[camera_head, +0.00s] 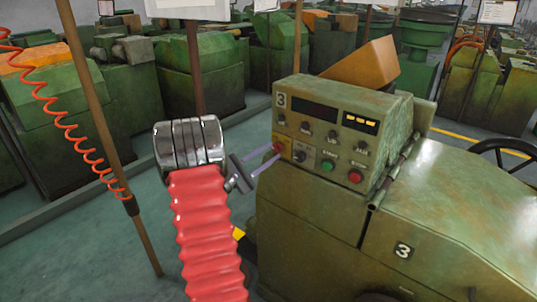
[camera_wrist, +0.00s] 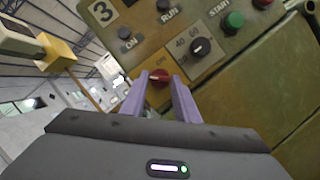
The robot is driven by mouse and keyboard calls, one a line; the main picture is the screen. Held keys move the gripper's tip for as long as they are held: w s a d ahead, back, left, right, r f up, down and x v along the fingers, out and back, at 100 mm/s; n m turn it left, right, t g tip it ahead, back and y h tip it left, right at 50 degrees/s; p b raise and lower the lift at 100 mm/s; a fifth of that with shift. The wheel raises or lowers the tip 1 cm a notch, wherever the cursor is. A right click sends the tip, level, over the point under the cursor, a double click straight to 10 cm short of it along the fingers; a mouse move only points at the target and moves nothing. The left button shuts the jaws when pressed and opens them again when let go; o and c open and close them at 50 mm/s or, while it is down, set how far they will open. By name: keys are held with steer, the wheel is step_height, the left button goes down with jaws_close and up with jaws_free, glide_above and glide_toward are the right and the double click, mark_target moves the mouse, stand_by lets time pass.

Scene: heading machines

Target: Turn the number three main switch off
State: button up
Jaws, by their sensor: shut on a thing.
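The machine marked 3 (camera_head: 405,250) carries a control panel (camera_head: 325,112), also marked 3. Its main switch is a red knob (camera_wrist: 160,77) on a yellow plate, at the panel's left edge in the head view. My gripper (camera_wrist: 160,80) has two purple fingers, one on each side of the red knob, and is shut on it. In the head view my gripper (camera_head: 277,151) reaches the panel from the left, and its fingers partly hide the knob. The small lettering on the yellow plate is too small to read surely, so I cannot tell the knob's setting.
A black dial (camera_wrist: 200,47) sits close beside the red knob. A green button (camera_head: 328,165) and a red button (camera_head: 355,176) are farther right, with small black knobs above. A post (camera_head: 100,130) and a coiled red hose (camera_head: 70,130) stand left. Floor (camera_head: 60,255) shows there.

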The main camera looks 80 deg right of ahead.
steer(key=shift+f+n, duration=0.3)
steer(key=shift+f, duration=0.15)
steer(key=o, duration=0.7)
steer(key=shift+s, duration=0.1)
steer(key=o, duration=0.3)
steer(key=shift+r, duration=0.25)
steer(key=shift+o, duration=0.2)
steer(key=v, duration=1.4)
